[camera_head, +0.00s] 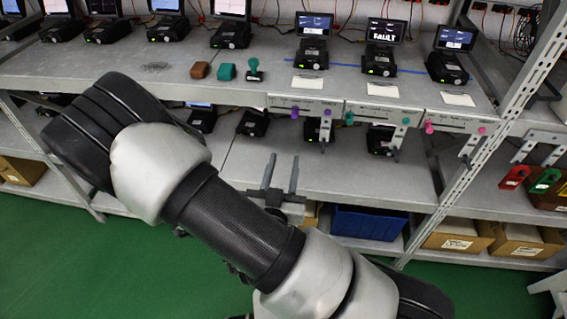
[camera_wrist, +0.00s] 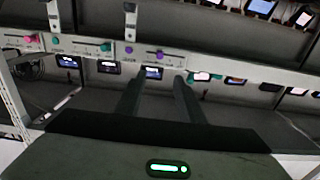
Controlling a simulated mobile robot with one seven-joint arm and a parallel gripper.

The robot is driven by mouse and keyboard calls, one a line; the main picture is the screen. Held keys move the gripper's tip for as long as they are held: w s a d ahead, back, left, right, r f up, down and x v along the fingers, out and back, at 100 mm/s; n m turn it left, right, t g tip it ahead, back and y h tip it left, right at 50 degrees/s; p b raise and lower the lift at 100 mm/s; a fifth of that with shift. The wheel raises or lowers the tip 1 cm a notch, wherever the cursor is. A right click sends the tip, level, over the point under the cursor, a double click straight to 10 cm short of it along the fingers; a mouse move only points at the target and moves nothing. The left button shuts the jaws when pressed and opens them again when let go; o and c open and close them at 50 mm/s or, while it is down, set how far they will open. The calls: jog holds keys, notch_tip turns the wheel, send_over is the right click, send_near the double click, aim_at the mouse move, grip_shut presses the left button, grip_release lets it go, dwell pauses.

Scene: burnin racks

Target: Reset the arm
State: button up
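My gripper (camera_head: 281,176) is open and empty in the head view. Its two grey fingers stand apart and point toward the rack, in front of the edge of the upper shelf. My arm crosses the head view from lower right to upper left and hides part of the rack. In the wrist view the fingers of my gripper (camera_wrist: 158,95) are also apart with nothing between them. A green-lit indicator (camera_wrist: 167,168) shows on the gripper body.
The rack's upper shelf (camera_head: 290,80) carries several black devices with screens; one screen (camera_head: 385,31) reads FAULT. A brown block (camera_head: 200,70), a teal block (camera_head: 226,72) and a green stamp-like item (camera_head: 254,68) lie there. A blue bin (camera_head: 367,222) stands low. Green floor (camera_head: 110,260) is clear at left.

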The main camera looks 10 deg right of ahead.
jog(key=w+a+f+m+g+y, duration=0.1)
jog(key=w+a+m+g+y, duration=0.1)
jog(key=w+m+g+y, duration=0.3)
jog(key=s+a+r+n+g+y, duration=0.3)
jog(key=s+r+n+g, duration=0.1)
jog(key=r, duration=0.7)
jog(key=s+d+r+n+g+h, duration=0.1)
jog(key=s+d+r+n, duration=0.1)
jog(key=s+d+r, duration=0.3)
jog(key=s+d+r+n+g+h, duration=0.1)
jog(key=s+d+r, duration=0.4)
jog(key=s, duration=0.7)
jog(key=shift+s+d+r+n+g, duration=0.15)
jog(key=shift+d+r+n+g, duration=0.2)
jog(key=shift+n, duration=0.45)
